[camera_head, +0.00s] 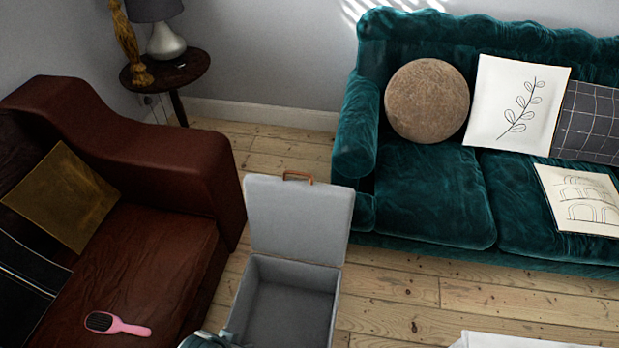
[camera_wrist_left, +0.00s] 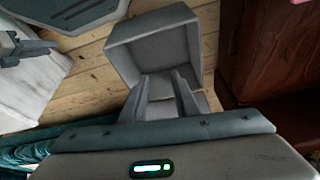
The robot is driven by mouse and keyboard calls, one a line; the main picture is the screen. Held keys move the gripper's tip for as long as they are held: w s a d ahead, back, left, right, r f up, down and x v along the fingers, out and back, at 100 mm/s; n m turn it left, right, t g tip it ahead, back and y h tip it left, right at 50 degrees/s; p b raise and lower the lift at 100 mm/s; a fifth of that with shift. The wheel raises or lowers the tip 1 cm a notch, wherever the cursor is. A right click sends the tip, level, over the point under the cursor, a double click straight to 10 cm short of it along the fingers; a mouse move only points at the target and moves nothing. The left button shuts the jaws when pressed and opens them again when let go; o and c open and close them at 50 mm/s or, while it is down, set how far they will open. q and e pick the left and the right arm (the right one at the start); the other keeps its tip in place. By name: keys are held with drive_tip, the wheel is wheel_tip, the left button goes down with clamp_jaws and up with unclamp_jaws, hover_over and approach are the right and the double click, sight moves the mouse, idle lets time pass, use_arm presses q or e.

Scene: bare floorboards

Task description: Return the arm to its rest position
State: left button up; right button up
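My left gripper (camera_wrist_left: 162,82) is open in the left wrist view. Its two grey fingers stand apart with nothing between them, in front of the grey box (camera_wrist_left: 192,42). In the head view only a small part of my left arm shows at the bottom edge, by the box's near left corner. The box (camera_head: 337,310) stands on the floor with its lid (camera_head: 298,222) raised, and the visible inside looks empty. A grey part at the left edge of the left wrist view may be my right gripper; its fingers are unclear.
A brown leather sofa (camera_head: 190,165) with a pink hairbrush (camera_head: 118,324) stands left of the box. A teal sofa (camera_head: 430,200) with cushions stands at right. A side table (camera_head: 190,70) with a lamp is behind. Floorboards (camera_head: 410,295) are bare right of the box.

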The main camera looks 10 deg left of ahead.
use_arm(q)
drive_tip(key=s+d+f+t, duration=0.1)
drive_tip(key=s+f, duration=0.1)
drive_tip(key=f, duration=1.2)
drive_tip(key=s+d+f+t+h, duration=0.1)
drive_tip(key=s+d+f, duration=0.1)
drive_tip(key=f, duration=1.3)
drive_tip(key=shift+s+f+m, duration=0.3)
drive_tip(key=shift+s, duration=0.2)
drive_tip(key=shift+a, duration=0.1)
